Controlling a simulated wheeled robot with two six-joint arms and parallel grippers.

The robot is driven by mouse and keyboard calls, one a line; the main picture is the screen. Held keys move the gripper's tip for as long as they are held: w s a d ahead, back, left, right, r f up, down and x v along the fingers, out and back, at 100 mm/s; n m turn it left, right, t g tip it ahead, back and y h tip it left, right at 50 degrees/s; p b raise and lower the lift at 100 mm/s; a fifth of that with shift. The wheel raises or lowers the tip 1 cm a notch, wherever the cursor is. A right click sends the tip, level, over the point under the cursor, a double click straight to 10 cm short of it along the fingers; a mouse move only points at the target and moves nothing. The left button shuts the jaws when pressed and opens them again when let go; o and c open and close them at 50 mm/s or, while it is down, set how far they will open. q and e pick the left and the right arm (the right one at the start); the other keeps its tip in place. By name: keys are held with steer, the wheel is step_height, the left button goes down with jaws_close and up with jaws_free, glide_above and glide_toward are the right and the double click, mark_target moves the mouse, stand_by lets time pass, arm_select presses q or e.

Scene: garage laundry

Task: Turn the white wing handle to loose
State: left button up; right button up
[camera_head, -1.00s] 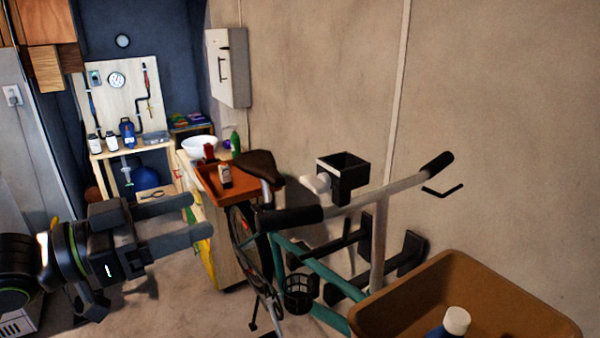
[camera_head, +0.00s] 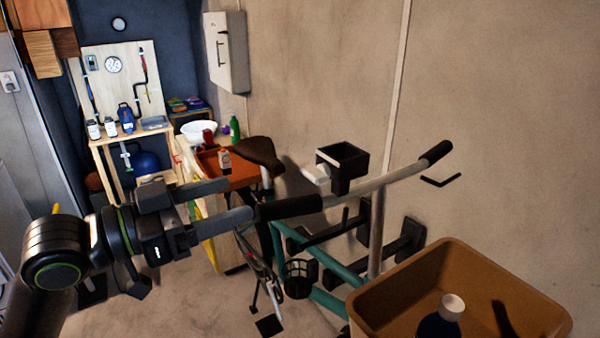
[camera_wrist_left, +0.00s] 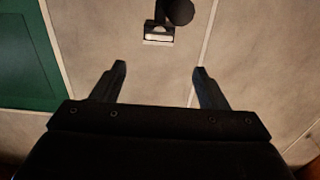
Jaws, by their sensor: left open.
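In the left wrist view, a small white face (camera_wrist_left: 158,38), which seems to be the handle, lies ahead between and beyond the open fingers (camera_wrist_left: 160,68). My right gripper is out of view.
A brown bin (camera_head: 395,292) with a white-capped bottle (camera_head: 440,322) stands at the front right. The teal bike frame (camera_head: 330,300) is below the handlebar. An orange tray (camera_head: 243,174) sits on a bench behind. The wall (camera_head: 500,120) is close behind the bike.

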mark_target(307, 174)
arm_select(q)
steer(key=p+x, duration=0.2)
steer(key=x, duration=0.9)
steer(key=shift+r+p, duration=0.1)
steer(key=shift+p, duration=0.3)
steer(key=shift+x, duration=0.9)
steer(key=shift+c, duration=0.2)
